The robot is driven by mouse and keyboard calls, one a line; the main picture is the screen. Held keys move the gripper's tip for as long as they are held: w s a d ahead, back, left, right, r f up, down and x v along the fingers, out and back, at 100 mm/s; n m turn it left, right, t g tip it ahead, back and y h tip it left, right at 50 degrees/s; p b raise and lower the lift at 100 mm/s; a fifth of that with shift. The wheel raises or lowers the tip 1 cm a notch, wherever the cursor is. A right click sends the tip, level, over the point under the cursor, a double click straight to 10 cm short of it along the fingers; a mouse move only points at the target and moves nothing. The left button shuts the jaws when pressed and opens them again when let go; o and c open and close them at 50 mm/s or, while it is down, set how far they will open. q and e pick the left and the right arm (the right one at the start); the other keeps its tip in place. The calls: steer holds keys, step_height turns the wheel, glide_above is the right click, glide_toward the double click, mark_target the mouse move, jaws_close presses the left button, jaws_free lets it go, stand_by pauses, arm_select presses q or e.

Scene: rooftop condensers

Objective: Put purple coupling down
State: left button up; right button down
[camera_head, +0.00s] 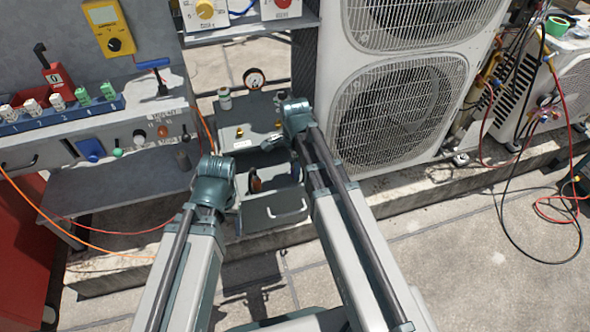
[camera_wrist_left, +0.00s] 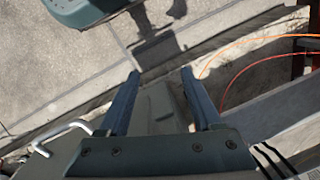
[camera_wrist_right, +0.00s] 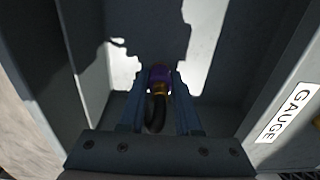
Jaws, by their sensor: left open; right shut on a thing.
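The purple coupling (camera_wrist_right: 160,73), with a brass-coloured part and a black hose at its near end, shows in the right wrist view. My right gripper (camera_wrist_right: 160,80) is shut on it, inside a grey-walled space whose right wall carries a "GAUGE" label (camera_wrist_right: 287,114). Whether the coupling touches the floor there is unclear in the shadow. In the head view my right wrist (camera_head: 297,114) is over the right side of a grey case (camera_head: 235,132), and the coupling cannot be made out. My left gripper (camera_wrist_left: 160,75) is open and empty, in front of the bench.
A dial gauge (camera_head: 254,79) stands at the back of the case. The workbench (camera_head: 100,150) with a blue rack (camera_head: 65,112) is at left. A large condenser unit (camera_head: 395,100) is close on the right.

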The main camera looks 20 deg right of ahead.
steer(key=shift+f, duration=0.35)
steer(key=c, duration=0.6)
jaws_free()
steer(key=shift+r, duration=0.1)
step_height(320, 180, up, 13)
steer(key=p, duration=1.2)
steer(key=shift+p, duration=0.35)
steer(key=s+a+n, duration=0.5)
steer(key=s+n, duration=0.2)
steer(key=n, duration=0.3)
steer(key=s+a+n+h, duration=0.1)
steer(key=s+a+n, duration=0.4)
steer(key=n, duration=0.6)
steer(key=shift+s+a, duration=0.25)
steer(key=shift+s, duration=0.9)
